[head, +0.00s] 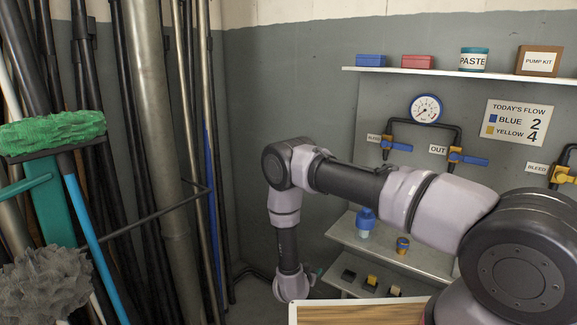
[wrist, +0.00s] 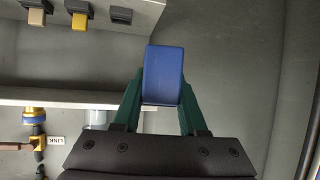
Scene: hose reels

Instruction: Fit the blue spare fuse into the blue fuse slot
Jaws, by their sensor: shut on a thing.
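My gripper (wrist: 163,100) has green fingers and is shut on a blue block (wrist: 165,72), which I take for the blue spare fuse. In the wrist view it stands between the fingertips, apart from the slot row. The row has an empty-looking black slot (wrist: 121,15), a slot with a yellow fuse (wrist: 80,20) and one with a tan fuse (wrist: 37,17). No blue marking shows on the black slot.
Pipes with valves (head: 455,157) are on the wall above. Poles and brushes (head: 55,130) crowd the left. A wood-topped surface (head: 360,314) is at the bottom.

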